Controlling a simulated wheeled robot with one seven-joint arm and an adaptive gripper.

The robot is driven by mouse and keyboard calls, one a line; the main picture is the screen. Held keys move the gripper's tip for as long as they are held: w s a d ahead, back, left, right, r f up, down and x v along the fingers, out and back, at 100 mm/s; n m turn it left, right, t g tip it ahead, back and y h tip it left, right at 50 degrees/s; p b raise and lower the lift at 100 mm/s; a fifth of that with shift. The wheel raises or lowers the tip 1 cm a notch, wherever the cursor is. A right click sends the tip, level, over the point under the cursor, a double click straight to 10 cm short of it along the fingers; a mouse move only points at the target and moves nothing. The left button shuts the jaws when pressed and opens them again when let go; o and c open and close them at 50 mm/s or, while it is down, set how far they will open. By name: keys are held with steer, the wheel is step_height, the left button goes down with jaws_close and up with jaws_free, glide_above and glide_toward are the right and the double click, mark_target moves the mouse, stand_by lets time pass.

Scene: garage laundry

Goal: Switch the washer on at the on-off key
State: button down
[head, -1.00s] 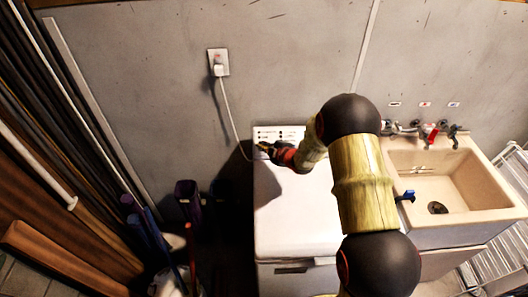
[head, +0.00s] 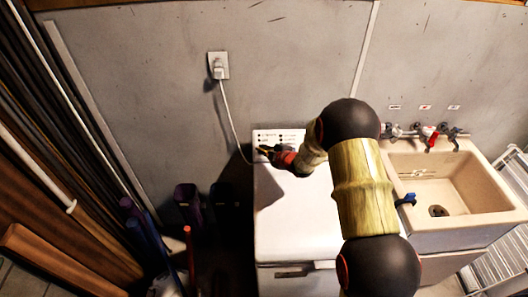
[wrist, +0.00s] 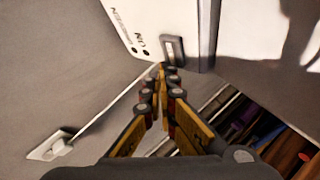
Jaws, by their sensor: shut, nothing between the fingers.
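The washer (head: 290,220) is a white box against the grey wall, with a white control panel (head: 292,134) along its back edge. The panel has dark dots and small lettering. In the wrist view, the panel (wrist: 150,22) carries a grey-framed key (wrist: 172,48) beside lettering that looks like "ON". My gripper (head: 261,149) is at the left end of the panel. Its fingertips (wrist: 166,68) are together and empty, just below the key in the wrist view. I cannot tell whether they touch it. The key is hidden or too small to make out in the head view.
A wall outlet (head: 218,66) holds a plug with a white cord running down behind the washer. A beige sink (head: 455,212) with taps stands to the right. Long-handled tools and dark bins (head: 187,200) stand on the left. My arm covers the washer's right side.

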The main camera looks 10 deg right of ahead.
steer(key=shift+f, duration=0.1)
stand_by(0.6)
steer(key=shift+w+f+b, duration=0.15)
steer(key=shift+f+b, duration=0.15)
steer(key=shift+b, duration=0.25)
steer(key=shift+w+f+b, duration=0.1)
steer(key=shift+f+b, duration=0.25)
steer(key=shift+b, duration=0.05)
stand_by(0.4)
steer(key=shift+d+f, duration=0.1)
steer(key=shift+f, duration=0.2)
stand_by(0.6)
steer(key=shift+r, duration=0.1)
steer(key=shift+s+r, duration=0.25)
steer(key=shift+r, duration=0.55)
